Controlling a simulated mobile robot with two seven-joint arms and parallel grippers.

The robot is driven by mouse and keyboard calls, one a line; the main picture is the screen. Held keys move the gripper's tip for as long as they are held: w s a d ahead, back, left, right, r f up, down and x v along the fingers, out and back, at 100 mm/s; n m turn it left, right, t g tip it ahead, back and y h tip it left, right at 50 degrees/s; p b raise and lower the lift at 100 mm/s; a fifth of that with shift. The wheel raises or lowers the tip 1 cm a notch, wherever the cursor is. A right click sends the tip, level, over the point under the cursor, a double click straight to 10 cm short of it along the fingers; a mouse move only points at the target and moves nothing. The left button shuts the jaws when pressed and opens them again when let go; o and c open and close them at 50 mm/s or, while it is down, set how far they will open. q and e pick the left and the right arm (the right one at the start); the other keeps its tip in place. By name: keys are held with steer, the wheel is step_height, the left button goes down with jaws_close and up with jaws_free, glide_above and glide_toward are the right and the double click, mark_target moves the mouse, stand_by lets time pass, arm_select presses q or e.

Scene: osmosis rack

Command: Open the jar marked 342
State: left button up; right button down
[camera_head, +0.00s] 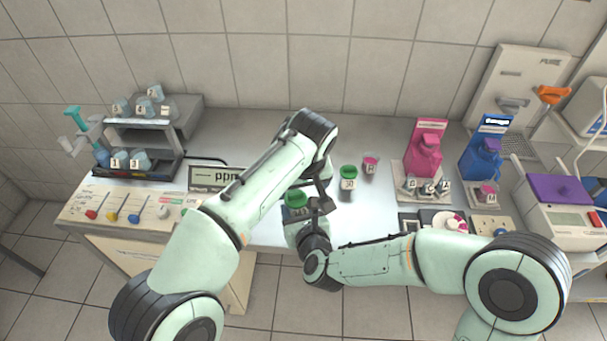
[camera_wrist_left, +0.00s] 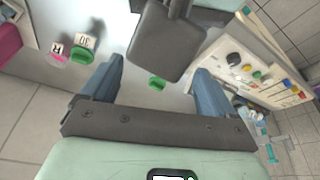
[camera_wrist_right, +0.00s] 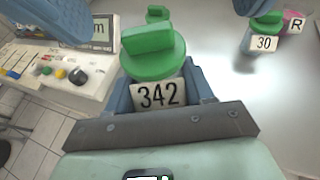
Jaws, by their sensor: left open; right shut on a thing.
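The jar marked 342 (camera_wrist_right: 158,95) is upright in the right wrist view, with a green knobbed lid (camera_wrist_right: 153,55) on it. My right gripper (camera_wrist_right: 160,82) is shut on the jar body below the lid. In the head view the jar's label (camera_head: 297,212) and green lid (camera_head: 296,197) show between my arms, partly hidden. My left gripper (camera_wrist_left: 155,85) is open, its blue fingers wide apart. Its fingers also show at the top of the right wrist view, apart from the lid. A green piece (camera_wrist_left: 157,83) shows between them, mostly behind a dark block; I cannot tell which lid it is.
The jar marked 30 (camera_head: 348,180) and a pink cup (camera_head: 371,164) stand to the right on the bench. Another green piece (camera_wrist_right: 157,12) shows behind the 342 lid. A control panel (camera_head: 130,212) is at left; pink (camera_head: 425,148) and blue (camera_head: 483,155) dispensers stand at right.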

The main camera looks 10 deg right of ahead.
mark_target(301, 193)
arm_select(q)
steer(key=shift+x, duration=1.65)
steer(key=c, duration=1.3)
steer(key=shift+c, duration=0.2)
steer(key=shift+r, duration=0.2)
steer(key=shift+r, duration=1)
